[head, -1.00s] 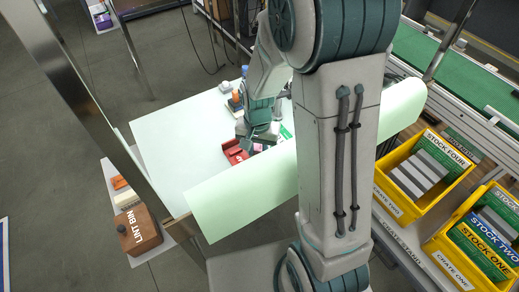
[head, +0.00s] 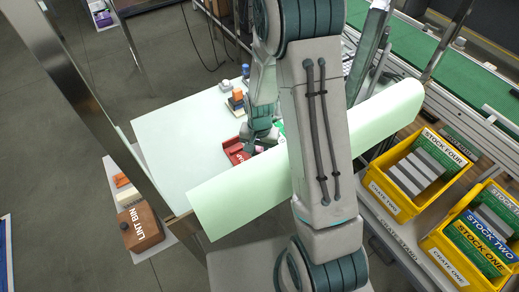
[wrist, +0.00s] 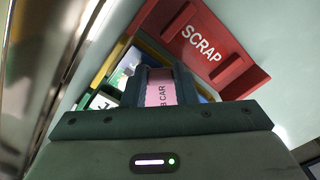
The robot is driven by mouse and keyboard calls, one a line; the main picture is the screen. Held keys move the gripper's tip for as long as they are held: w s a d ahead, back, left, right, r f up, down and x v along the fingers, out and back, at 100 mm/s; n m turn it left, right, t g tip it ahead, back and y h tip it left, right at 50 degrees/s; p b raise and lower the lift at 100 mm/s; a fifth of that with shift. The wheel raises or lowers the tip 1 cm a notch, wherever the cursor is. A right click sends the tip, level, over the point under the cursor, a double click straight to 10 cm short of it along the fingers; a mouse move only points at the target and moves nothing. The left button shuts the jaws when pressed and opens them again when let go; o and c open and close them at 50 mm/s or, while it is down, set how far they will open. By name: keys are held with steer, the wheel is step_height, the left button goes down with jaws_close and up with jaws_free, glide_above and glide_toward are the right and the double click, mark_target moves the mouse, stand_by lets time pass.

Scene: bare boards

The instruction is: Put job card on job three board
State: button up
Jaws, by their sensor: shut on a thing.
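My gripper (head: 262,140) is over the pale bench, beside the red scrap tray (head: 235,152). In the wrist view my gripper (wrist: 160,92) is shut on a pink card with "B CAR" legible, which I take as the job card (wrist: 159,93). The rest of the card is hidden by the fingers. The scrap tray (wrist: 235,72) lies just beyond the gripper. Below and left of it show yellow and blue edges and a white label with a "J" (wrist: 103,101), mostly covered by my gripper. I cannot tell whether this belongs to the job three board.
A pale green rolled sheet or panel (head: 225,203) runs along the bench front. Small blocks (head: 236,98) stand at its back. Yellow crates (head: 400,205) hold stock boards at right. The bench's left part is clear.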

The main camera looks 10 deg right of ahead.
steer(key=shift+f, duration=0.2)
steer(key=o, duration=0.9)
steer(key=shift+r, duration=0.1)
steer(key=shift+w+r, duration=0.1)
steer(key=shift+r, duration=0.4)
step_height(320, 180, up, 11)
steer(key=b, duration=0.1)
steer(key=s+r+n+t, duration=0.1)
steer(key=s+r, duration=0.3)
steer(key=s, duration=0.1)
steer(key=s+d+r+n+t, duration=0.1)
steer(key=s+r+n, duration=0.1)
steer(key=s+r, duration=0.3)
steer(key=s+r+n+t, duration=0.1)
steer(key=s+r+n, duration=0.1)
steer(key=s+r, duration=0.2)
steer(key=shift+s+d+r+t, duration=0.15)
steer(key=shift+s+d, duration=0.05)
steer(key=shift+s, duration=0.55)
steer(key=shift+s+d+r+t, duration=0.15)
steer(key=shift+s+d, duration=0.05)
steer(key=shift+s, duration=0.5)
